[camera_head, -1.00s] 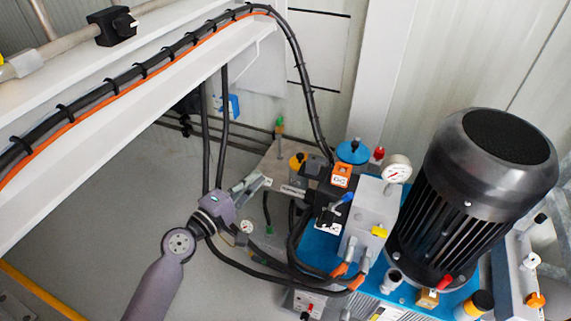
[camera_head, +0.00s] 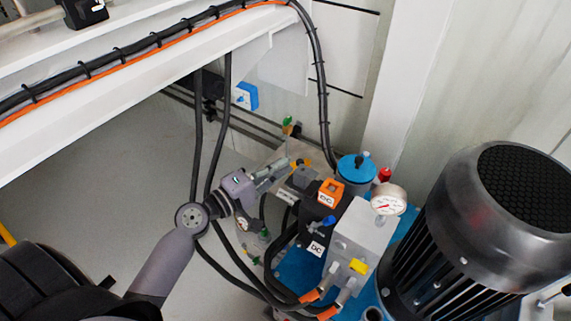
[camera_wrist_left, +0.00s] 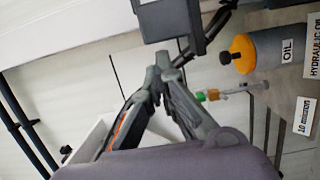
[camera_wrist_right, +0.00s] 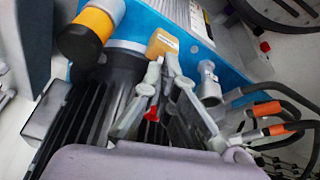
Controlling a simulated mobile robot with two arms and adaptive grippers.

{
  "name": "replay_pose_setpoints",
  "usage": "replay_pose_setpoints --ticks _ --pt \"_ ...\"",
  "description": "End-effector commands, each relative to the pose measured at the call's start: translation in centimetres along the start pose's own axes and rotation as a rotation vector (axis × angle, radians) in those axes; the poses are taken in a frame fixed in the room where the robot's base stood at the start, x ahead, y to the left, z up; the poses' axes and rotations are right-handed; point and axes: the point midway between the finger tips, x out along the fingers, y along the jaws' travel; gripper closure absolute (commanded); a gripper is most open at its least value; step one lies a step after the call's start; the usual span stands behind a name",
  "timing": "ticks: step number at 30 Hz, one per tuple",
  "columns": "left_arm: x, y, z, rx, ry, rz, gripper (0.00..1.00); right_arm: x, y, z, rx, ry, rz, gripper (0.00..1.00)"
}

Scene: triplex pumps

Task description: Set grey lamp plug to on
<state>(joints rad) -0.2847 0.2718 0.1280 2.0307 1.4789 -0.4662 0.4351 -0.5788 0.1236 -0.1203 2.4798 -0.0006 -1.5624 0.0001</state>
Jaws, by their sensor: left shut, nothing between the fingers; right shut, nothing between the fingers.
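I cannot surely pick out the grey lamp plug. A small grey block (camera_head: 304,178) sits just beyond my left fingertips in the head view and may be it. My left gripper (camera_head: 284,166) is shut and empty, reaching right toward the pump's valve blocks. No clear contact shows. My right gripper (camera_wrist_right: 166,62) shows only in its wrist view. It is shut and empty, over the motor's black fins, near a tan block.
A dark block with an orange cap (camera_head: 330,192), a pressure gauge (camera_head: 388,199) and a large black motor (camera_head: 462,240) crowd the right. Black hoses (camera_head: 213,130) hang behind my left arm. A yellow-capped oil container (camera_wrist_left: 262,50) lies near the left fingers.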

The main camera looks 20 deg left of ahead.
Motion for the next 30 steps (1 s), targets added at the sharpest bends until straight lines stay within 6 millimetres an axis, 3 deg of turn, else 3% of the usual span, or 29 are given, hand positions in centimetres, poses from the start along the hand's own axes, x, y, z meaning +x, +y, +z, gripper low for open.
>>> replay_pose_setpoints --ticks 15,24,30 --pt "-0.4 0.0 0.1 0.000 -0.001 -0.001 1.00 0.1 -0.3 -0.6 0.003 0.026 -0.007 1.00" --pt "0.5 0.1 3.9 -0.002 -0.002 -0.001 1.00 -1.2 -0.3 -0.1 0.006 -0.015 -0.008 1.00" --pt "0.6 0.0 4.1 -0.001 -0.003 0.000 1.00 -1.1 -0.2 0.0 0.007 -0.020 -0.007 1.00"
